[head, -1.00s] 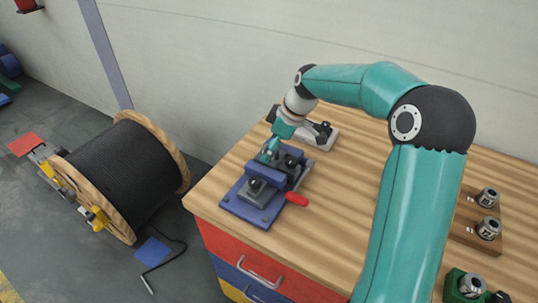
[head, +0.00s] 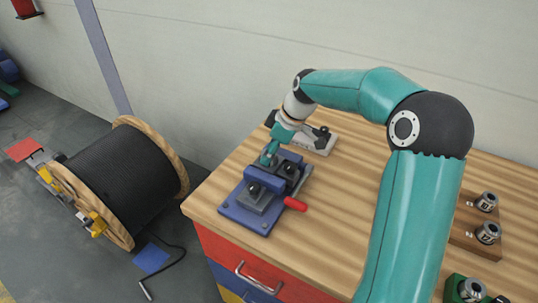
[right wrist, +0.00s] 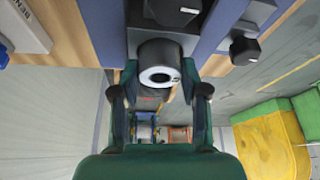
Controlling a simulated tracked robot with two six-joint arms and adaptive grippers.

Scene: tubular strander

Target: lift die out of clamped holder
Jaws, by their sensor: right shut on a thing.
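The clamped holder (head: 240,214) is a blue fixture with dark blocks, dark knobs and a red handle (head: 295,203), near the table's left edge. My right gripper (head: 269,158) reaches down to the holder's far left side. In the right wrist view my right gripper (right wrist: 160,80) is shut on the die (right wrist: 160,52), a dark round piece with a pale ring face and a central hole. The die sits between the fingers, close against the holder's blue body (right wrist: 103,30). I cannot tell whether it is still seated. In the head view the die cannot be made out.
A grey-white plate with dark fittings (head: 322,141) stands behind the holder. Dies on a wooden block (head: 462,238) and a green block (head: 452,287) are at the right. The middle of the wooden tabletop (head: 335,215) is clear. A cable reel (head: 120,180) stands on the floor.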

